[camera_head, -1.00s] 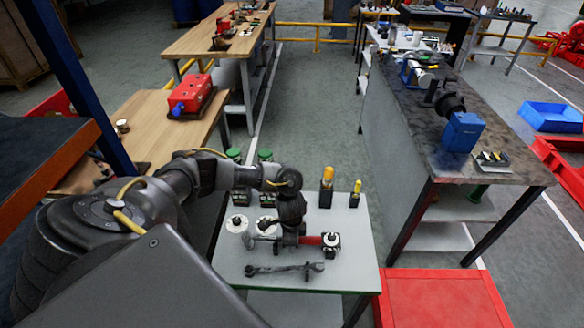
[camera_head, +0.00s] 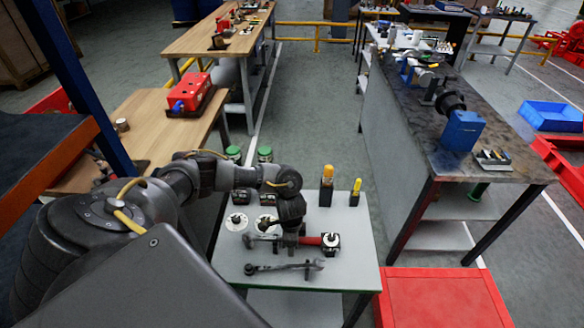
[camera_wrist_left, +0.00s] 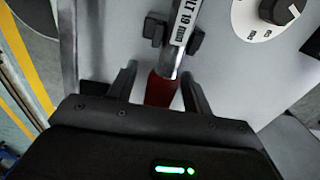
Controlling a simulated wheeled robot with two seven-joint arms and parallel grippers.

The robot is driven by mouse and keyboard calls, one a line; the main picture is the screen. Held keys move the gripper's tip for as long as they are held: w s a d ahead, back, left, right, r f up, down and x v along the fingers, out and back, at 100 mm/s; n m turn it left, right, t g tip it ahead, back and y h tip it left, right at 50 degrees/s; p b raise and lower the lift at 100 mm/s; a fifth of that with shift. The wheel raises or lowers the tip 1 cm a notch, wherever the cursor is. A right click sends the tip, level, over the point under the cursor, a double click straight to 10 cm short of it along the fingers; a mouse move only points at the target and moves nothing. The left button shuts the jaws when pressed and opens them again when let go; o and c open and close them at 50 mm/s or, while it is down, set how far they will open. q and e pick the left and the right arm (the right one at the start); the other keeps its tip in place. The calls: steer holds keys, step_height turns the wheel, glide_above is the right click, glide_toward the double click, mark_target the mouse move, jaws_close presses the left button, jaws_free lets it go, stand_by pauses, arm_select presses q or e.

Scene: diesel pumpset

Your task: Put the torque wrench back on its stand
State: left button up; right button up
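The torque wrench, with a red handle (camera_head: 311,241) and a metal shaft, lies across the small grey table. The red handle (camera_wrist_left: 160,90) lies between the fingers of my left gripper (camera_wrist_left: 158,84). The fingers are apart, with a visible gap beside the handle. In the head view my left gripper (camera_head: 290,232) is above the wrench and partly hides it. My right gripper is not in view.
A spanner (camera_head: 285,267) lies in front of the wrench. A black block with a white dial (camera_head: 331,242) is at the handle's end. A dark-topped bench (camera_head: 420,130) is to the right, a red box (camera_head: 440,298) below.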

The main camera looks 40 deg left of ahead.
arm_select(q)
steer(key=shift+f, duration=0.1)
step_height(320, 180, up, 10)
steer(key=shift+w+a+r+p, duration=0.1)
steer(key=shift+p, duration=0.4)
steer(key=shift+r, duration=0.4)
steer(key=shift+f, duration=0.1)
